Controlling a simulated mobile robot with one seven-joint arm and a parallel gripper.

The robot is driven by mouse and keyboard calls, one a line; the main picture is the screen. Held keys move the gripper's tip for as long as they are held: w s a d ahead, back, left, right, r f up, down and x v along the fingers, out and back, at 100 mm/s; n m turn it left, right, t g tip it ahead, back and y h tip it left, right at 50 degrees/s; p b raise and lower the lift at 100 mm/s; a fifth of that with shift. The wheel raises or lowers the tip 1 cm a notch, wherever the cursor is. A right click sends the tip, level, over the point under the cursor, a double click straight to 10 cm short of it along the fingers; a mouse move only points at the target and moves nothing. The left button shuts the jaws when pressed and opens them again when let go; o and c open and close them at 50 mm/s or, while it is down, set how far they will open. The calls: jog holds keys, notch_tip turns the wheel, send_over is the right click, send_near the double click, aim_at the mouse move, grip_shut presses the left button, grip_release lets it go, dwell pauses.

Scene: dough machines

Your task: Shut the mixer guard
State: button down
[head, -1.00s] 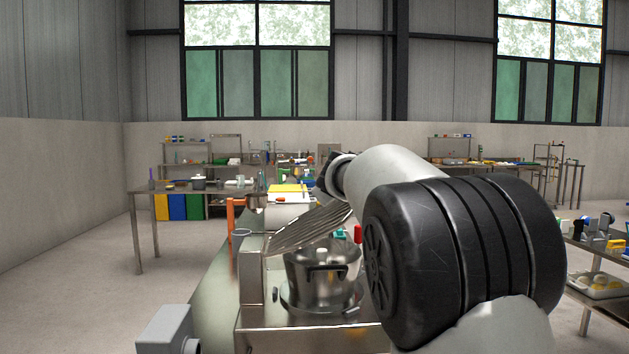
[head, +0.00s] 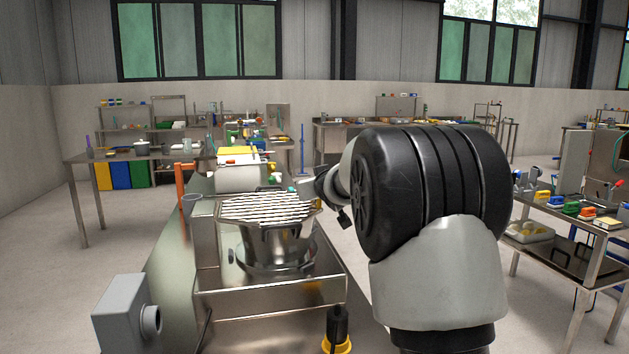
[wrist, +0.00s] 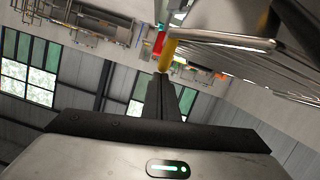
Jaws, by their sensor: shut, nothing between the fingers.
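The mixer guard (head: 265,207) is a slatted metal grille. In the head view it lies roughly level across the top of the steel mixer bowl (head: 272,250); I cannot tell whether it touches the rim all round. In the wrist view the guard (wrist: 240,52) slants across the upper right as metal bars. My gripper (wrist: 164,76) is shut and empty, its dark fingers pointing up the picture beside the guard's edge. In the head view my wrist is at the guard's right side, and the fingertips cannot be made out.
A grey box with a round nozzle (head: 125,312) stands at front left. A black and yellow button post (head: 337,330) stands in front of the mixer. A side table with small coloured items (head: 585,212) is at right. Open floor lies between.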

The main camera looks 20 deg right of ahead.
jog(key=s+a+r+p, duration=0.2)
jog(key=s+r, duration=0.4)
jog(key=s, duration=0.4)
jog(key=s+a+f+g, duration=0.25)
jog(key=s+f, duration=0.25)
jog(key=s, duration=0.8)
jog(key=s+a+f+m+g+y, duration=0.15)
jog(key=s+f+g, duration=0.3)
jog(key=s, duration=0.75)
jog(key=s+a+f+g, duration=0.25)
jog(key=s+f, duration=0.25)
jog(key=s, duration=0.8)
notch_tip(320, 180, up, 20)
jog(key=s+p, duration=0.1)
jog(key=p, duration=2)
jog(key=shift+a, duration=0.3)
jog(key=shift+s+f, duration=0.1)
